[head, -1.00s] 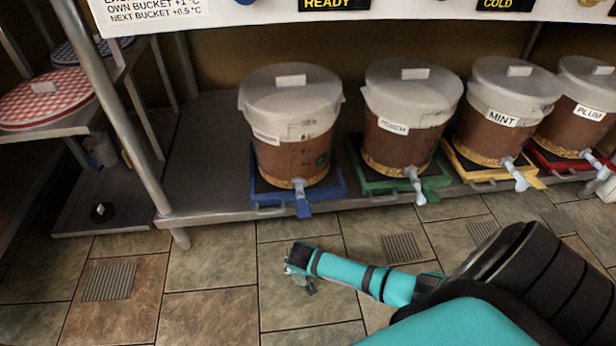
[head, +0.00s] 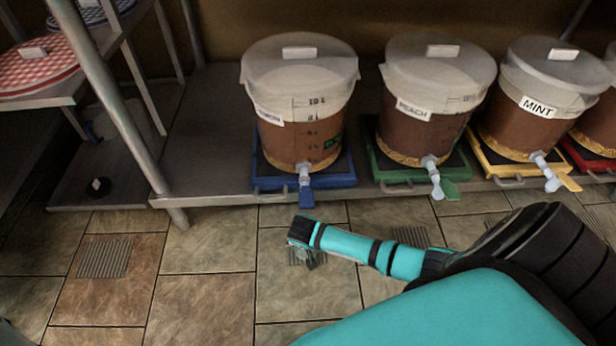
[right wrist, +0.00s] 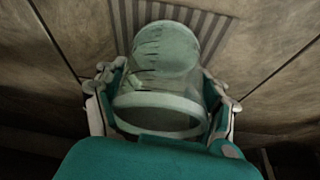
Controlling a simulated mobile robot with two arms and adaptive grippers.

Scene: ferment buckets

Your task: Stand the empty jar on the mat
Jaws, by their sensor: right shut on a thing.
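A clear glass jar (right wrist: 158,112) sits between the fingers of my right gripper (right wrist: 163,88) in the right wrist view. It looks empty, and the floor shows beyond it. In the head view, my right gripper (head: 309,257) hangs over the floor tiles in front of the shelf; the jar is hard to make out there. A round red-and-white checkered mat (head: 60,72) with a white card lies on the left shelf, cut by the picture edge. A blue checkered mat (head: 92,15) lies behind it.
Several lidded buckets stand on coloured trays along the low shelf, including ones labelled PEACH (head: 437,95) and MINT (head: 545,95); their taps stick out in front. A metal post (head: 110,95) stands between the left shelf and the buckets. A small black disc (head: 98,187) lies on the lower left shelf.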

